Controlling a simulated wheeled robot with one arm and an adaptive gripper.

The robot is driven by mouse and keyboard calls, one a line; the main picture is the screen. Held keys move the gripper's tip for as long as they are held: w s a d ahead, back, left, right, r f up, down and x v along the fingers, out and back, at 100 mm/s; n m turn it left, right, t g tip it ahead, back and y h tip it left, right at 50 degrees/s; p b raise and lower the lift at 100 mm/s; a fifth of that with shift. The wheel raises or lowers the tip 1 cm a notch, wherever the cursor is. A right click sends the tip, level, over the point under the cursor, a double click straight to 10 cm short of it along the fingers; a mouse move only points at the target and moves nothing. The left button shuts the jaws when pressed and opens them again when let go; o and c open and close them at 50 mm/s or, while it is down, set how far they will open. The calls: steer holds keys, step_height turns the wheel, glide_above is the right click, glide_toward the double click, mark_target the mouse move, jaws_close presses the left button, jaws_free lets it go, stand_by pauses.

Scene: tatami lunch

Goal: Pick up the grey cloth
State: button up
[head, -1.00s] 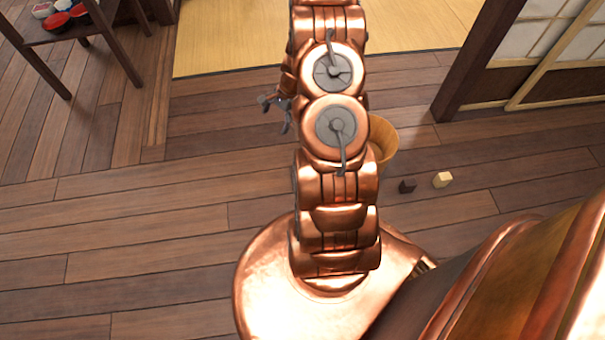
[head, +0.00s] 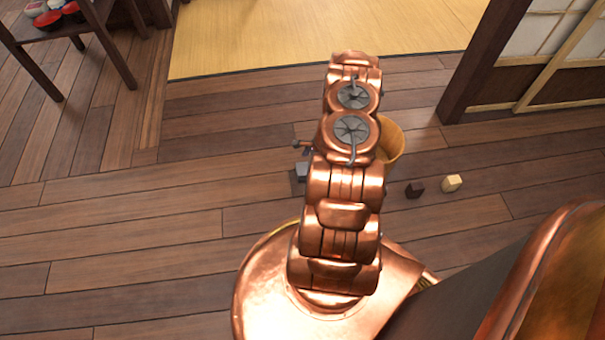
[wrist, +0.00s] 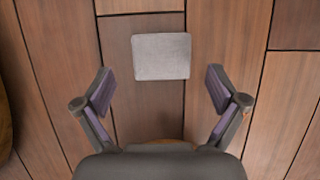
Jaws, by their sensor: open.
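The grey cloth (wrist: 161,57) lies flat on the dark wooden floor in the wrist view, as a small light-grey square. My gripper (wrist: 159,88) is open and empty. Its two fingers spread to either side, and the cloth lies just beyond the fingertips, roughly centred between them. In the head view my arm hides most of the gripper; a finger (head: 301,145) shows at the arm's left side. A small grey patch shows below it, but I cannot tell whether it is the cloth.
A wooden tub (head: 391,142) stands right of my arm, with a dark block (head: 414,190) and a pale block (head: 452,183) nearby. A low table (head: 70,31) with bowls is at the upper left. Floor to the left is clear. A post (head: 478,70) stands at right.

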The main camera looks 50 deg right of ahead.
mark_target(305, 168)
steer(key=x, duration=0.1)
steer(key=b+x, duration=0.1)
steer(key=x, duration=0.1)
steer(key=b+x, duration=0.1)
steer(key=x, duration=0.1)
steer(key=shift+d, duration=0.3)
steer(key=shift+w+a+f+b, duration=0.1)
steer(key=shift+a+f+b, duration=0.2)
steer(key=shift+f, duration=0.15)
steer(key=shift+d, duration=0.1)
steer(key=c, duration=1.1)
